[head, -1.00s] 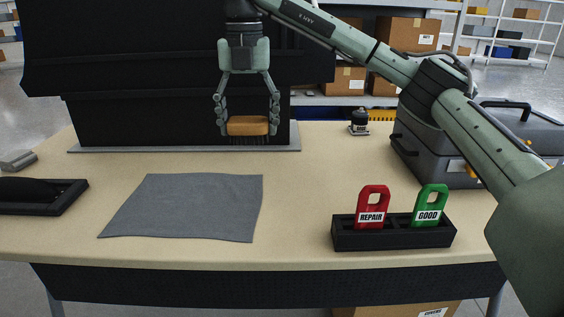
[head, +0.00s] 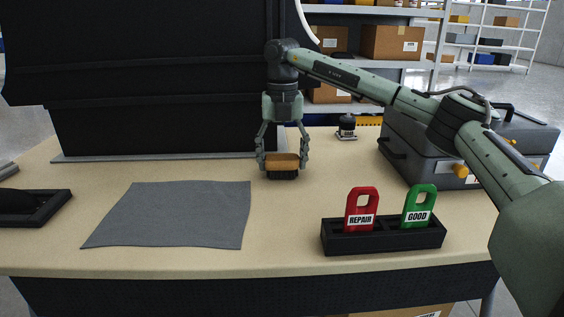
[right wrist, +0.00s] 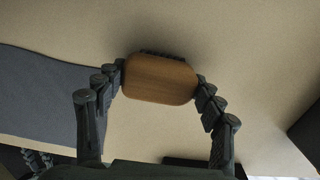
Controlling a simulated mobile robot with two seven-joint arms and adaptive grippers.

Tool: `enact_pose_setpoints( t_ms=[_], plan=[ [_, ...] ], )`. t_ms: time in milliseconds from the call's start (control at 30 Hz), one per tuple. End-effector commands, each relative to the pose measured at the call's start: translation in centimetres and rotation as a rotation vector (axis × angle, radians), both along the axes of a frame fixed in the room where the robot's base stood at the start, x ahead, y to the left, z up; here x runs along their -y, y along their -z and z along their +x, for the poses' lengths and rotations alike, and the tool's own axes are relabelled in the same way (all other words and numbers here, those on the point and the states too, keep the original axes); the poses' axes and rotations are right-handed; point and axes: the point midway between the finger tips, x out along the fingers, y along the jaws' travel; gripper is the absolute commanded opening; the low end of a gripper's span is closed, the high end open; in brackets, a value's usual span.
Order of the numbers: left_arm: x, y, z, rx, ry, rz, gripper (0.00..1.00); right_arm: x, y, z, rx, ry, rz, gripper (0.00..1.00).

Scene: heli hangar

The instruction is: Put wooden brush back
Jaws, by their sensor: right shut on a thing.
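The wooden brush (head: 283,162) has a brown wooden back and dark bristles pointing down. My right gripper (head: 282,158) is shut on it, one finger at each end, over the table between the grey cloth and the grey case. The brush is close to the tabletop; I cannot tell whether the bristles touch it. In the right wrist view the brush's wooden back (right wrist: 160,78) sits between the two fingers (right wrist: 160,80). My left gripper is not clearly seen in the head view.
A grey cloth (head: 170,215) lies flat at the left. A black holder (head: 383,238) with red REPAIR (head: 361,205) and green GOOD (head: 419,203) tags stands at the front right. A grey case (head: 460,150), a small dark bottle (head: 347,128) and a black tray (head: 42,212) are also on the table (head: 290,215).

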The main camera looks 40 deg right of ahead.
Motion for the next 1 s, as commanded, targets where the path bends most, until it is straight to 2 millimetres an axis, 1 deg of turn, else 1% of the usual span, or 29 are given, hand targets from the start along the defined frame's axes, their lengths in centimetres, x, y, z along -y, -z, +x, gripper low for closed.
enact_pose_setpoints(
  t_ms=[67,267,400,433,600,867,1000],
  plan=[
    [0.15,-0.21,0.05,0.010,0.002,-0.004,0.40,-0.04,0.32,0.01,0.001,0.000,0.000,0.41],
    [0.14,-0.24,0.06,0.010,0.002,-0.004,0.40,-0.06,0.31,0.02,0.001,0.000,0.000,0.41],
    [0.18,-0.27,0.07,0.013,0.003,-0.006,0.40,-0.06,0.66,0.00,0.001,0.000,0.001,0.41],
    [0.19,-0.32,0.08,0.015,0.003,-0.007,0.40,-0.06,0.70,0.00,0.000,0.000,0.000,0.69],
    [0.20,-0.32,0.07,0.015,0.003,-0.007,0.40,-0.05,0.64,0.01,0.001,0.000,0.001,0.89],
    [0.22,-0.30,0.06,0.014,0.004,-0.007,0.40,-0.06,0.62,0.01,0.001,0.000,0.000,0.89],
    [0.19,-0.28,0.03,0.009,0.003,-0.005,0.40,-0.08,-0.06,0.06,0.003,0.000,0.001,0.89]
  ],
)
